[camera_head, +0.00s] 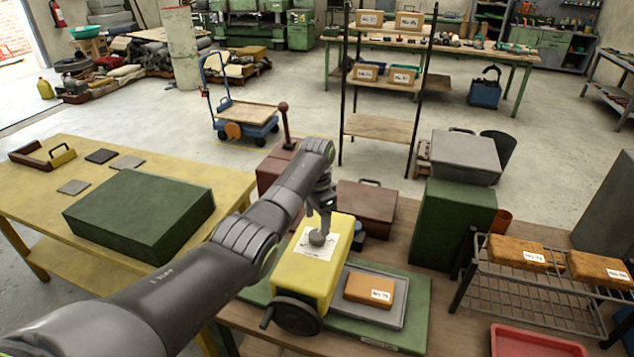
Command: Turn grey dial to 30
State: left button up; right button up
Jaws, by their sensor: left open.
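The grey dial (317,238) sits on a white scale sheet (328,251) on top of the yellow machine housing (302,279). The markings on the sheet are too small to read, so the dial's setting cannot be told. My left gripper (324,222) points down from above, right at the dial. Its fingers are open and small in view; whether they touch the dial cannot be told. My right gripper is not in view.
A dark handwheel (293,315) is on the machine's front. A grey plate (386,312) with a brown labelled block (369,290) lies to its right. A green box (452,222), a wire rack (520,292) and a red tray (535,343) stand further right. A red-knobbed lever (285,125) rises behind the arm.

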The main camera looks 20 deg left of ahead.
aim_at(317, 233)
pick_arm(q)
notch_tip(317, 233, up, 13)
jog(key=b, duration=0.1)
jog(key=shift+f+b, duration=0.15)
jog(key=shift+b, duration=0.15)
